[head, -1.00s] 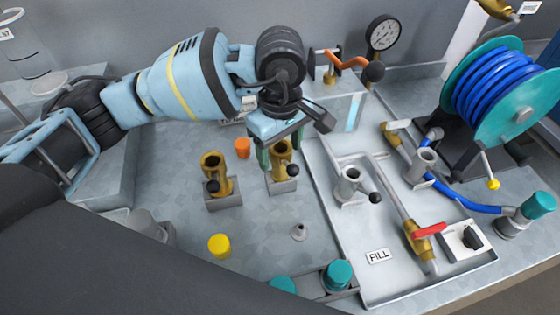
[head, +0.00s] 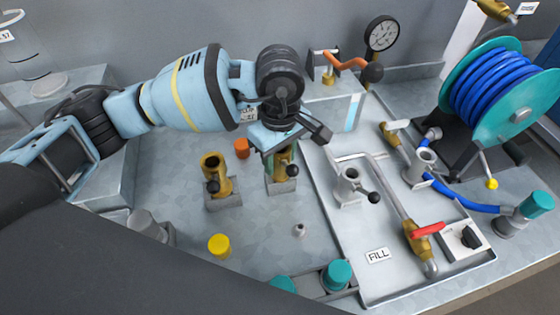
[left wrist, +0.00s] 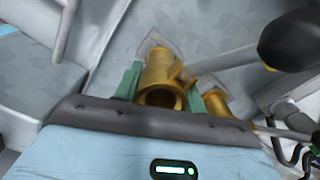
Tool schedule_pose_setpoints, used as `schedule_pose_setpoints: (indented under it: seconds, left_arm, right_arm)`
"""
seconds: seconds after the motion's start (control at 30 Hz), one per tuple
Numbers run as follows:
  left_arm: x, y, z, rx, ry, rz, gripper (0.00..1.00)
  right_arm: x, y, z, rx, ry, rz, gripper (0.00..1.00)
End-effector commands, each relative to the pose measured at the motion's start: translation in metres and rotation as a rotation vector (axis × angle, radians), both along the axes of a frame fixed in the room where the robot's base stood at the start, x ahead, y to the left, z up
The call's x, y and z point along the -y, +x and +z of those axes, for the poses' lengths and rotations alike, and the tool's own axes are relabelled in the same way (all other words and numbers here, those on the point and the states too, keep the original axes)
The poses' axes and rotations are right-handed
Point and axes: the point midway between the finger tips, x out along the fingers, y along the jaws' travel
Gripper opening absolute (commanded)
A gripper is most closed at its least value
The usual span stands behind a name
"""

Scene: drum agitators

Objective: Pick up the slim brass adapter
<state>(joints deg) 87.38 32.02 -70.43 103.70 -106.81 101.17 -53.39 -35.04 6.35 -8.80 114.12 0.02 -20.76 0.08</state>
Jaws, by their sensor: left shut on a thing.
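My right gripper is not in view.
An orange cap (head: 242,148) stands close behind the adapters. A yellow cap (head: 219,246) and a small grey cone (head: 299,230) are in front. The fill tray (head: 352,262) with pipes and valves lies to the right, beside a blue hose reel (head: 500,85).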

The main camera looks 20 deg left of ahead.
Motion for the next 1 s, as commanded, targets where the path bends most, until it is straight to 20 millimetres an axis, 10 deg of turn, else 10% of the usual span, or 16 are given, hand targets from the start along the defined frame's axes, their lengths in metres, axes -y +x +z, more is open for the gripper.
schedule_pose_setpoints:
  seconds: [0.53,1.0]
  left_arm:
    - [0.001,0.001,0.037,0.003,-0.002,-0.001,0.11]
    - [0.047,-0.103,0.045,0.001,-0.002,-0.008,0.11]
  right_arm:
    - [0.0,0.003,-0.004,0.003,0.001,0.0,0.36]
    - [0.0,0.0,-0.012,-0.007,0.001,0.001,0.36]
